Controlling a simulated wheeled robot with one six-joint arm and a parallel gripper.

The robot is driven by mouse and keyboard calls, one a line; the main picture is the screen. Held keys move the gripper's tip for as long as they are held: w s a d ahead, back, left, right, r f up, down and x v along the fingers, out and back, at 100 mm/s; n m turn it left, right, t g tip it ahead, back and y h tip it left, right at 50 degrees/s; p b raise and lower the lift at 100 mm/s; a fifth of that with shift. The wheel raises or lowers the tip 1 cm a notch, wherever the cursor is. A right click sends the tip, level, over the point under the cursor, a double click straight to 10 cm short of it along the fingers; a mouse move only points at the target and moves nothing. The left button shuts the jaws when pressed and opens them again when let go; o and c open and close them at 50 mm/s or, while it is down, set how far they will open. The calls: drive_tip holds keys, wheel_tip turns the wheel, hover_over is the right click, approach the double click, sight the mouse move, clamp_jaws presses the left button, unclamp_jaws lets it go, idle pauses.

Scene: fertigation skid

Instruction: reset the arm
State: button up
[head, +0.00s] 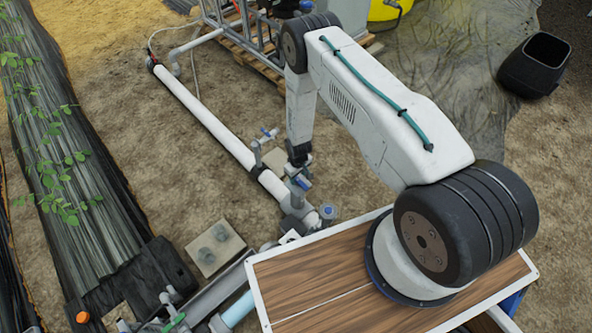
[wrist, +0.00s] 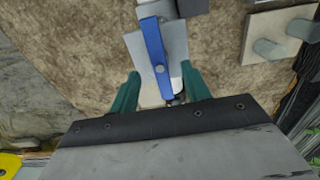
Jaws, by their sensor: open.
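My arm (head: 375,95) rises from the wooden deck, bends at the top and reaches down to the white pipe. My gripper (head: 301,170) is at its lower end, just above a blue-handled valve (head: 304,183). In the wrist view my gripper's green fingers (wrist: 160,72) are apart. The valve's blue lever (wrist: 154,58) shows between and beyond them, on a pale grey plate. I cannot tell whether a finger touches the lever. The fingertips are too small to make out in the head view.
The long white pipe (head: 210,112) runs from upper left to the deck (head: 315,285). Another blue-handled valve (head: 268,134) stands on it, behind my gripper. A pale slab (head: 216,249) lies left of the pipe. A black bin (head: 535,66) stands at upper right. Open soil lies left.

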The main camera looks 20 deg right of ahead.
drive_tip(key=w+r, duration=0.3)
drive_tip(key=r, duration=0.9)
drive_tip(key=w+r+m, duration=0.1)
drive_tip(key=w+r, duration=0.1)
drive_tip(key=r, duration=0.9)
drive_tip(key=w+r, duration=0.3)
drive_tip(key=r, duration=0.9)
drive_tip(key=s+d+r+m, duration=0.1)
drive_tip(key=s+r, duration=0.3)
drive_tip(key=r, duration=1)
drive_tip(key=s+d+r+m+t, duration=0.1)
drive_tip(key=s+d+r, duration=0.1)
drive_tip(key=s+r, duration=1.75)
drive_tip(key=s, duration=0.6)
drive_tip(key=s+r+m, duration=0.1)
drive_tip(key=s+r, duration=0.2)
drive_tip(key=s, duration=0.6)
drive_tip(key=shift+s+r+m, duration=0.25)
drive_tip(key=shift+r+m, duration=0.05)
